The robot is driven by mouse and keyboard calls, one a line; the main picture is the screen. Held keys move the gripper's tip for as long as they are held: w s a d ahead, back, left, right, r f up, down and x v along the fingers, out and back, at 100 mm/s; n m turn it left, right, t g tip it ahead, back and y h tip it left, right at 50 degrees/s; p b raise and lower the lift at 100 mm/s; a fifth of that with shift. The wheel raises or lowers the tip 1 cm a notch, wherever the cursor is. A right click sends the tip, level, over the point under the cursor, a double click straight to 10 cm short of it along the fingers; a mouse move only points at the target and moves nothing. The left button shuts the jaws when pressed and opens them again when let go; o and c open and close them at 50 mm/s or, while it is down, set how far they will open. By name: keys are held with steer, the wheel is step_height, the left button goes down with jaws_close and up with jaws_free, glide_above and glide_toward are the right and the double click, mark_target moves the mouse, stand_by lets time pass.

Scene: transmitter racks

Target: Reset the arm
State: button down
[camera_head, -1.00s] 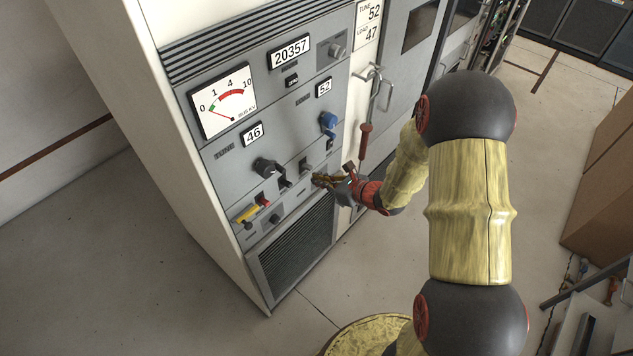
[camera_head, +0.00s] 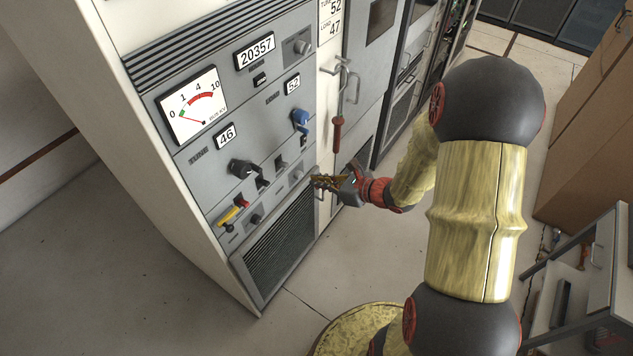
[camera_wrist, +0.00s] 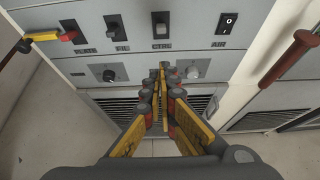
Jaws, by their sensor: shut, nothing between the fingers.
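My gripper (camera_head: 322,182) is near the lower right edge of the grey rack panel (camera_head: 225,185) in the head view. In the wrist view my gripper (camera_wrist: 162,72) has its yellow fingers together at the tips, with nothing between them. The fingertips show in front of the panel's lower part, just below a switch labelled CTRL (camera_wrist: 160,30). They cover part of the area beside a small knob (camera_wrist: 193,72). Whether they touch the panel cannot be told. My arm is bent, with the elbow high at the right of the head view.
A red-brown handle (camera_head: 337,132) hangs close above my gripper. A brown cabinet (camera_head: 590,130) and grey drawer unit (camera_head: 590,265) stand right. Floor at left is clear.

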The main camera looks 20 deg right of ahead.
stand_by(0.3)
steer(key=s+a+r+n+g, duration=0.2)
steer(key=s+a+n+g, duration=0.2)
steer(key=s+n, duration=0.5)
steer(key=s+a+r+n+g, duration=0.2)
steer(key=s+a+n+g, duration=0.25)
steer(key=s+n, duration=0.35)
steer(key=s+d+r+n+h+b, duration=0.1)
steer(key=s+d+r+n+h, duration=0.45)
steer(key=r+n, duration=0.3)
steer(key=a+r+n+t, duration=0.3)
steer(key=a+r+n, duration=0.1)
steer(key=r, duration=0.5)
steer(key=shift+s+h+b, duration=0.3)
steer(key=shift+s+h, duration=0.1)
steer(key=shift+h, duration=0.05)
steer(key=shift+r+n+t, duration=0.1)
steer(key=shift+n+t, duration=0.15)
steer(key=shift+d, duration=0.1)
